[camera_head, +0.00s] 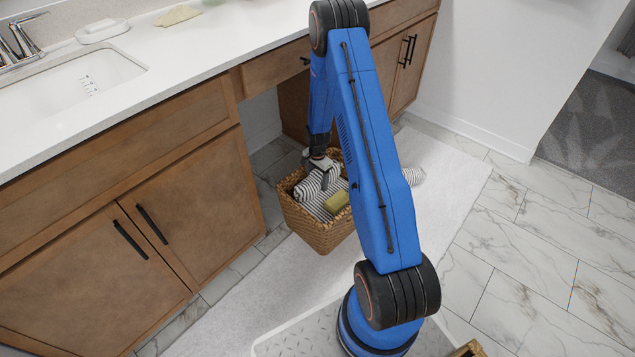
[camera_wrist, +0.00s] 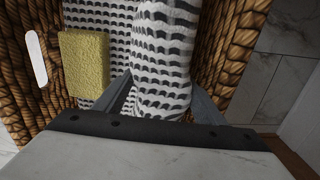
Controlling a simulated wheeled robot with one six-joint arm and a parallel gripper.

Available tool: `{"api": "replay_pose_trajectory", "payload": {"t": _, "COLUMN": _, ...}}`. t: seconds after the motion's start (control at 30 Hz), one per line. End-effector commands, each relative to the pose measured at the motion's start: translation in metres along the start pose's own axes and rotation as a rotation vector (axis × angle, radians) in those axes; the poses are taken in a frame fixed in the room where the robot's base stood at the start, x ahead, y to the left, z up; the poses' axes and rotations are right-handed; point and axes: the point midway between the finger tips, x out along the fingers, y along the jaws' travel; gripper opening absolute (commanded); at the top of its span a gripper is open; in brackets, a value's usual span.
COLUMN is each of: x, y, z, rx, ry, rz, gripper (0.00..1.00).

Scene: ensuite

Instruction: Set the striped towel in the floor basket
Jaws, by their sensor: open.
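The woven floor basket (camera_head: 318,236) stands on the pale mat beside the cabinets. A rolled striped towel (camera_head: 306,188) lies inside it, over flatter striped cloth (camera_wrist: 92,14). My gripper (camera_head: 325,178) is down at the basket with its jaws open. In the wrist view its fingers (camera_wrist: 160,104) sit on either side of the rolled towel (camera_wrist: 164,55). I cannot tell whether they touch it. A yellow sponge (camera_head: 337,201) also lies in the basket, left of the roll in the wrist view (camera_wrist: 85,64). My arm hides part of the basket.
Wooden cabinets (camera_head: 190,220) and the white counter (camera_head: 170,75) stand close on the left. Marble floor (camera_head: 545,250) is clear on the right.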

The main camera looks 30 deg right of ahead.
Motion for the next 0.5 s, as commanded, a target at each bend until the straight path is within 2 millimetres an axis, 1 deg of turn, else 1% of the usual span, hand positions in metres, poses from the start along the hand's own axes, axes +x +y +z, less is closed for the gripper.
{"api": "replay_pose_trajectory", "payload": {"t": 0.4, "x": -0.072, "y": -0.001, "z": 0.000, "rx": 0.000, "ry": 0.001, "rz": -0.002, "gripper": 0.64}}
{"api": "replay_pose_trajectory", "payload": {"t": 0.5, "x": -0.087, "y": 0.000, "z": 0.000, "rx": 0.000, "ry": 0.001, "rz": -0.002, "gripper": 0.64}}
